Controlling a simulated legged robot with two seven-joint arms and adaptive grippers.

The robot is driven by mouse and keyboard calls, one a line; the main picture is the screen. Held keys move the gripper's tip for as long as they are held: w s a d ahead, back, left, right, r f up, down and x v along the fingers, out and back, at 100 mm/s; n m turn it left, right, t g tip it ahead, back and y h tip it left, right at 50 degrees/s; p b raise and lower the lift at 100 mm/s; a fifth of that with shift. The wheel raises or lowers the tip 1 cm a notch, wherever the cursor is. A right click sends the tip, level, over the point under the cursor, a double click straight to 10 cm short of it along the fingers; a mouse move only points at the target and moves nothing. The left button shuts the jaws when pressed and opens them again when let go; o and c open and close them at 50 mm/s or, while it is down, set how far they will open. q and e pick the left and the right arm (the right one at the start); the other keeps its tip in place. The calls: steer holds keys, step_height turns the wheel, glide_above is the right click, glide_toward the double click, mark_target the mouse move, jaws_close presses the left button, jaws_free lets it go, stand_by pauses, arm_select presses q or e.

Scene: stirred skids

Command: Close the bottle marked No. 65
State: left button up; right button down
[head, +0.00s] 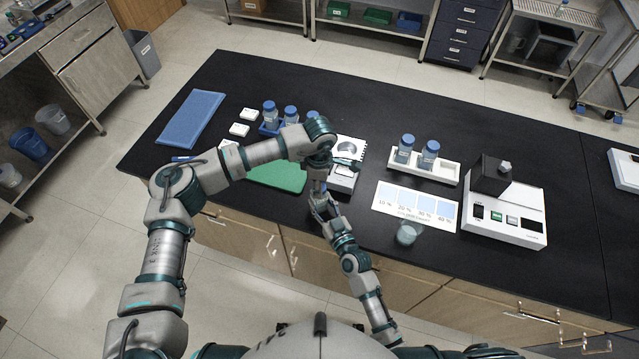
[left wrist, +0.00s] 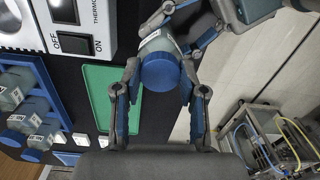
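In the left wrist view a grey bottle (left wrist: 154,46) with a blue cap (left wrist: 160,71) points its cap at the camera. A white label shows on its side, but I cannot read it. My right gripper (left wrist: 186,22) is shut on the bottle's body from the far side. My left gripper (left wrist: 159,88) has one finger on each side of the cap, close to it; I cannot tell whether they press on it. In the head view my left gripper (head: 318,186) and right gripper (head: 322,207) meet at the bench's front edge, and the bottle between them is mostly hidden.
A blue rack (head: 265,130) with blue-capped bottles and a white holder (head: 448,172) with two more stand on the black bench (head: 370,105).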

arm_select(q)
steer(key=o, duration=0.4)
steer(key=shift+w+a, duration=0.15)
steer(key=shift+a, duration=0.05)
arm_select(e)
steer(key=shift+d, duration=0.1)
arm_select(q)
steer(key=shift+d, duration=0.1)
steer(key=shift+r, duration=2.3)
steer(key=shift+c, duration=0.4)
step_height(320, 180, up, 2)
steer(key=n, duration=0.6)
steer(key=shift+n, duration=0.4)
steer(key=n, duration=0.2)
steer(key=r+n, duration=0.1)
steer(key=n, duration=0.2)
steer(key=shift+r, duration=0.2)
